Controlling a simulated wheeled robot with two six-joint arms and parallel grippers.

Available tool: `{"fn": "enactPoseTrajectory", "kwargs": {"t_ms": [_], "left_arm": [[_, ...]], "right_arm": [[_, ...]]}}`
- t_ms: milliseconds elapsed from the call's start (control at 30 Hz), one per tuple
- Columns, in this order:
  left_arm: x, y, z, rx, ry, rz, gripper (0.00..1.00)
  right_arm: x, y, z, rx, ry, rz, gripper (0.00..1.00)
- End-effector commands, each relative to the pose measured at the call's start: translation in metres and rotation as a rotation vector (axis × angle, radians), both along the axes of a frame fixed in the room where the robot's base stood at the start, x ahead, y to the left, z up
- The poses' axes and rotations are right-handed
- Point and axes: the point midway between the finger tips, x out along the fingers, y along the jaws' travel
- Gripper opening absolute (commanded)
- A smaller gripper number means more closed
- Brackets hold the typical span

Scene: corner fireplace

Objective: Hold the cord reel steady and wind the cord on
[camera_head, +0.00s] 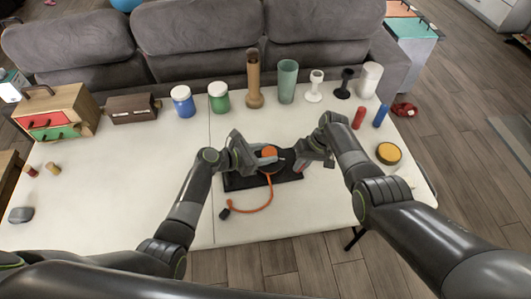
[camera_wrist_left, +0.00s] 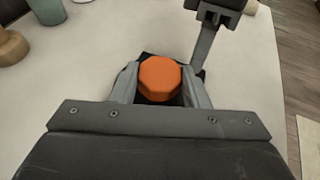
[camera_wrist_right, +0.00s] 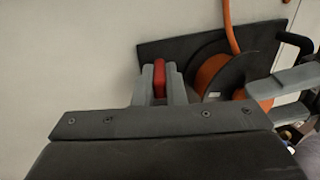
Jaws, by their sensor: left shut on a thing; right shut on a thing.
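The cord reel stands on a dark base plate (camera_head: 240,183) in the table's middle. In the right wrist view its black flange (camera_wrist_right: 232,73) and orange wound cord show. My left gripper (camera_head: 266,156) is shut on the orange knob (camera_wrist_left: 160,79) of the reel. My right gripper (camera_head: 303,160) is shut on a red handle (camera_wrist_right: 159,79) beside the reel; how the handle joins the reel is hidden. The loose orange cord (camera_head: 262,206) curves off the plate onto the table and ends at a black plug (camera_head: 224,213).
Blue (camera_head: 183,101) and green jars (camera_head: 219,97), a brown vase (camera_head: 254,78), a green cup (camera_head: 287,81) and candle holders line the back. A drawer box (camera_head: 58,112) stands left. Red and blue cylinders and a yellow-topped tin (camera_head: 389,153) stand right. The table's front left is mostly clear.

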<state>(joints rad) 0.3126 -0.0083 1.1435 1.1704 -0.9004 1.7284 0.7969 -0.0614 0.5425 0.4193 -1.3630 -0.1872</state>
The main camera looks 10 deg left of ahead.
Motion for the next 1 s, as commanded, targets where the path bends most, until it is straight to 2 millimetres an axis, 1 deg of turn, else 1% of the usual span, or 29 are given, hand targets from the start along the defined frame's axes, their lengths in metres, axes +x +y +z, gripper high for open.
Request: {"fn": "enactPoseTrajectory", "kwargs": {"t_ms": [100,300,1000], "left_arm": [[0.0025,0.0027,-0.0018,0.006,0.003,-0.113,0.19],[0.004,0.003,-0.0019,0.005,0.003,-0.258,0.19],[0.0089,0.0042,-0.0059,0.011,0.007,-0.513,0.19]], "right_arm": [[-0.0002,0.0008,0.0004,0.002,0.001,0.001,0.0],[-0.0002,0.001,0.0005,0.002,0.002,0.003,0.0],[-0.0003,0.002,0.0011,0.004,0.002,0.004,0.0]]}}
